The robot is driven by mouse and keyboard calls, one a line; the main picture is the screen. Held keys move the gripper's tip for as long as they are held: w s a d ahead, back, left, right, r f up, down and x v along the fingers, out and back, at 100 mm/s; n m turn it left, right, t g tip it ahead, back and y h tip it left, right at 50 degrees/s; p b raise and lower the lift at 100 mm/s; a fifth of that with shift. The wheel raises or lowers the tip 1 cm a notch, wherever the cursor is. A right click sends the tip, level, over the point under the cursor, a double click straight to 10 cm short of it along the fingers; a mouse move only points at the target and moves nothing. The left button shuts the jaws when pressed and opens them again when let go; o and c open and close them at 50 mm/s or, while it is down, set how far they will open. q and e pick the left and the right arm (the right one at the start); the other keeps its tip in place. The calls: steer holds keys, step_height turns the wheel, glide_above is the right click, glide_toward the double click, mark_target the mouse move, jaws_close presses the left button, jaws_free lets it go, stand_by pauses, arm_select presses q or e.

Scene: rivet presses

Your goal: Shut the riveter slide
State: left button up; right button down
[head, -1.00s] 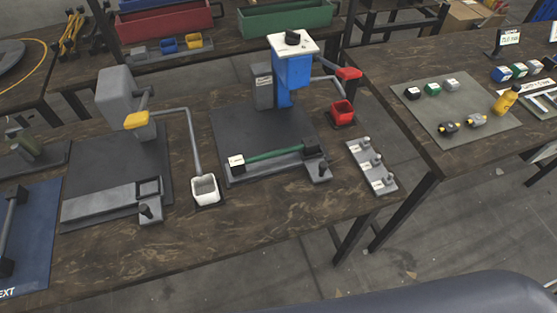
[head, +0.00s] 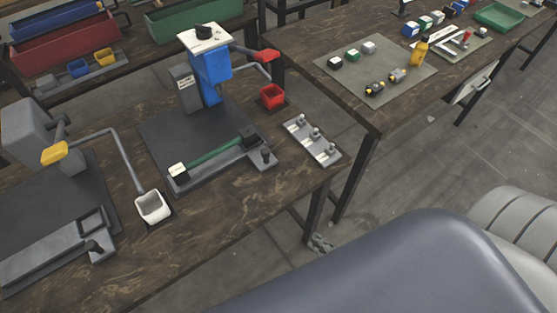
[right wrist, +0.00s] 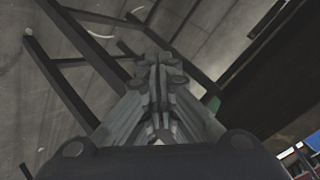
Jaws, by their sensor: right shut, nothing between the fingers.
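A blue press (head: 208,72) with a white top and red handle stands on a dark base plate. At its front edge lies a slide rail (head: 222,166) bearing a green rod (head: 215,152) between a white-labelled block and a black block. A grey press (head: 30,132) with a yellow handle stands to the left, with a long grey slide (head: 45,252) ending in a square frame. I cannot tell which is the named riveter. My right gripper (head: 320,243) shows slightly past my arm, below the bench; in the right wrist view (right wrist: 160,95) it is shut and empty. My left gripper is out of view.
A white bin (head: 152,207) and a red bin (head: 272,95) stand beside the presses. A grey holder with pegs (head: 312,140) lies near the bench's right end. A second table (head: 350,95) with a mat of small parts stands at right. Bench legs are near my right gripper.

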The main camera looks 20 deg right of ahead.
steer(key=w+a+r+m+t+y, duration=0.1)
steer(key=w+r+m+t, duration=0.2)
steer(key=r, duration=0.9)
steer(key=w+a+r+m+t+y, duration=0.1)
steer(key=w+r+m+t, duration=0.2)
steer(key=r, duration=0.9)
steer(key=shift+m, duration=0.5)
steer(key=p+x, duration=0.2)
steer(key=x, duration=1)
steer(key=shift+w+a+p, duration=0.15)
steer(key=shift+w+p, duration=0.1)
steer(key=shift+p, duration=0.05)
